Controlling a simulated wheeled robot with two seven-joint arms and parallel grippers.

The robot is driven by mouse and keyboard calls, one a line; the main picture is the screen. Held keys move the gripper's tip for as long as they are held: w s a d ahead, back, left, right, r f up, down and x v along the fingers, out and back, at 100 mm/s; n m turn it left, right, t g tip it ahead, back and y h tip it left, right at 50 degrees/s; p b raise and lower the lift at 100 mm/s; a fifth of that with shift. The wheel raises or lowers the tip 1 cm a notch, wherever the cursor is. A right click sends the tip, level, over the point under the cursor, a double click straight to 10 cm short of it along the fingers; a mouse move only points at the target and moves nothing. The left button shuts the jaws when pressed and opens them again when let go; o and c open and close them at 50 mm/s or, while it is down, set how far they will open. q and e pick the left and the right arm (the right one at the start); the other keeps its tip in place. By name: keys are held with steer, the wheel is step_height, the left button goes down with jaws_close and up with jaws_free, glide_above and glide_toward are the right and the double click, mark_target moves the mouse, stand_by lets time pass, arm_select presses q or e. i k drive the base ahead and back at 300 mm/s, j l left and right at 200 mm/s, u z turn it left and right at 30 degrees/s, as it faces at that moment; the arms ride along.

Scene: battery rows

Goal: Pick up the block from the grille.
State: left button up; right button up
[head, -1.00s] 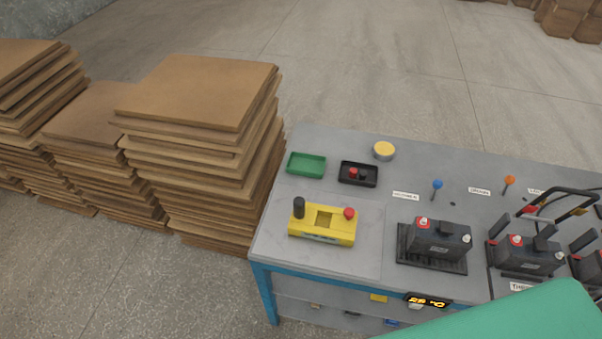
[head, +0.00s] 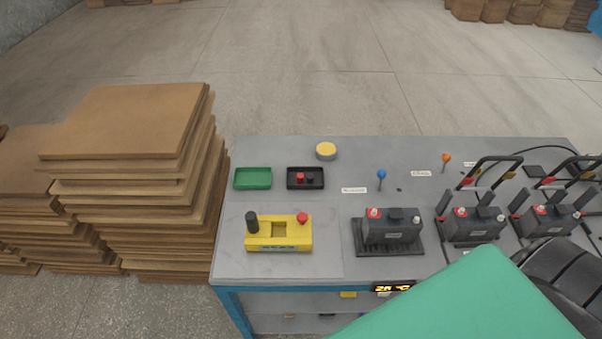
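In the head view, a dark grey battery-like block (head: 398,222) with a red terminal at its left and a pale one at its right sits upright on a black ribbed grille (head: 384,250), at the front middle of the grey table. The block hides most of the grille's top.
Two similar batteries (head: 474,222) with cables stand to the right on the grey table (head: 290,268). A yellow device (head: 290,238), a green tray (head: 253,178), a black tray (head: 318,184) and a yellow-topped disc (head: 326,151) are left. Cardboard stacks (head: 125,125) rise beside the table.

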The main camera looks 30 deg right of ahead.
mark_target(379, 224)
steer(key=z, duration=1.6)
steer(key=j, duration=0.25)
